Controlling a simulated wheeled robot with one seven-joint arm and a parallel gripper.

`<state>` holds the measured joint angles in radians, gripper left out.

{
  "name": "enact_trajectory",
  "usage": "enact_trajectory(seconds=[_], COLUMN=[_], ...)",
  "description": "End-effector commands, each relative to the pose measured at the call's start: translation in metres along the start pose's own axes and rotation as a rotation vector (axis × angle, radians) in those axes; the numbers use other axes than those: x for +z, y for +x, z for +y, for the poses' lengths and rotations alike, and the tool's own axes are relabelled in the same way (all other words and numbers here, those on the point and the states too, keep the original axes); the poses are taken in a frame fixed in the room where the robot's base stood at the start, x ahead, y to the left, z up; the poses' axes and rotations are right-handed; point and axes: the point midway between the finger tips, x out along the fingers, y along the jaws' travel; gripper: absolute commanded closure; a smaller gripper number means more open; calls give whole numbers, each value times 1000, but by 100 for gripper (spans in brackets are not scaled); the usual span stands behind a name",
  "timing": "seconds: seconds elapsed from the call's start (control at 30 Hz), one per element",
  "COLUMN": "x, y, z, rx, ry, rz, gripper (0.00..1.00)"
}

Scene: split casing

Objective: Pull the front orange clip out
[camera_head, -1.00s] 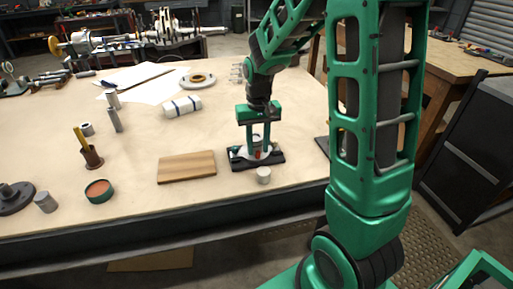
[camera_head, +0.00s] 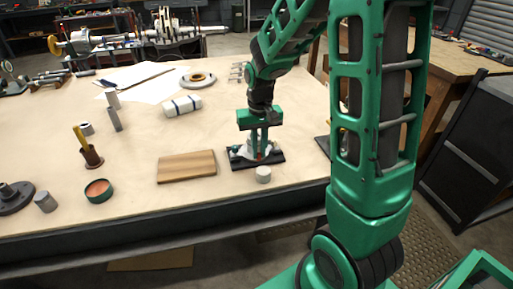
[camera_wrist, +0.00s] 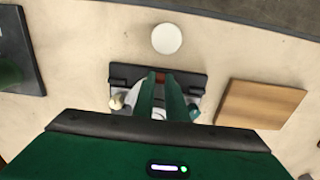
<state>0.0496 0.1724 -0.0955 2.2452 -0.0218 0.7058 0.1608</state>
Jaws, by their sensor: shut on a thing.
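The casing on its dark base (camera_head: 275,158) lies near the front edge of the workbench, to the right of a wooden board. My gripper (camera_head: 258,154) reaches straight down over it with its fingers close together. In the wrist view the fingertips (camera_wrist: 161,82) meet at a small orange-red clip (camera_wrist: 160,75) at the base's side nearest the white cylinder. My gripper is shut on this clip, which sits low at the casing. The fingers hide much of the clip and the casing's middle. A pale round knob (camera_wrist: 116,102) shows at one end of the casing.
A pale cylinder (camera_head: 263,175) stands just in front of the base. The wooden board (camera_head: 187,166) lies to its left. A dark flat object (camera_wrist: 18,50) lies on the other side. A round orange-topped tin (camera_head: 98,190) is farther left.

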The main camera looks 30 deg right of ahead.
Motion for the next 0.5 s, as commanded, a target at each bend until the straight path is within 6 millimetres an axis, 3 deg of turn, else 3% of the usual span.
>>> enact_trajectory(seconds=[0.17, 0.2, 0.27, 0.5], x=[4, 4, 4, 3], y=[1, 1, 1, 1], z=[-1, -1, -1, 0], rx=[0, 0, 0, 0], ry=[-3, -3, -3, -2], rz=[-11, -12, -11, -8], gripper=[100, 83, 69, 69])
